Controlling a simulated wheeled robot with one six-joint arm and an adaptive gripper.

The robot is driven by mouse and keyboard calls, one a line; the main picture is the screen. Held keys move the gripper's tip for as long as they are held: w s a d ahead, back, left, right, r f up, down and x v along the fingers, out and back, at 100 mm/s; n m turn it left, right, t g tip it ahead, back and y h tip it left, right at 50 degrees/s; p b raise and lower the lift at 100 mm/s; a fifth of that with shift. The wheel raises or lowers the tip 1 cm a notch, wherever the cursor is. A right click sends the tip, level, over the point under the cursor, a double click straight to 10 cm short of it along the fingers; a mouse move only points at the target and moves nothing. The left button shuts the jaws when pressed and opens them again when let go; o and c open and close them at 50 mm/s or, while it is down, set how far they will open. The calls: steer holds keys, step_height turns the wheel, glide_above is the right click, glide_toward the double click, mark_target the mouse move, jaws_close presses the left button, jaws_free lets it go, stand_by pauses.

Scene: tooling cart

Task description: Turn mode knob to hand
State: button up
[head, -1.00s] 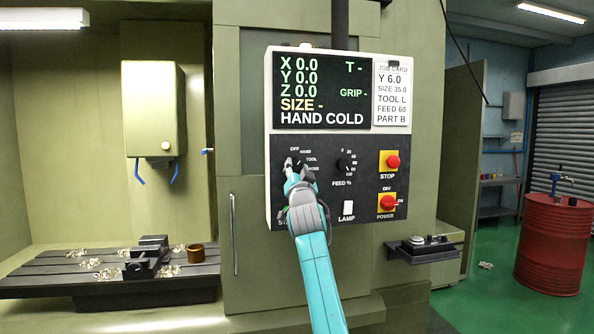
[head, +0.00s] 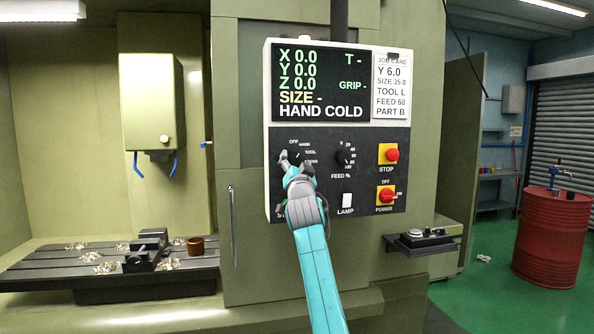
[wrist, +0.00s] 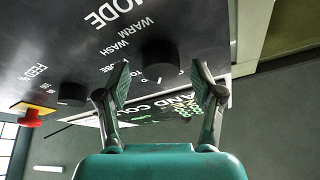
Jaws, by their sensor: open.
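The black mode knob (head: 296,156) sits at the upper left of the dark control panel, with small labels around it, including OFF, HAND and TOOL. Its white mark shows in the wrist view, but I cannot tell which label it points at. My gripper (head: 296,164) is open at the knob, one finger to its left and one at its lower right. In the wrist view the knob (wrist: 160,56) is between and just beyond the two spread fingertips (wrist: 158,80); I see no contact. The screen (head: 320,82) reads HAND COLD.
The feed knob (head: 343,156) is to the right of the mode knob. A red stop button (head: 391,154), a red power switch (head: 387,196) and a white lamp switch (head: 347,200) share the panel. A small shelf (head: 418,243) juts out at the lower right.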

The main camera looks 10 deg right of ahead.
steer(key=v, duration=1.1)
steer(key=shift+s+f, duration=0.25)
steer(key=shift+s, duration=0.1)
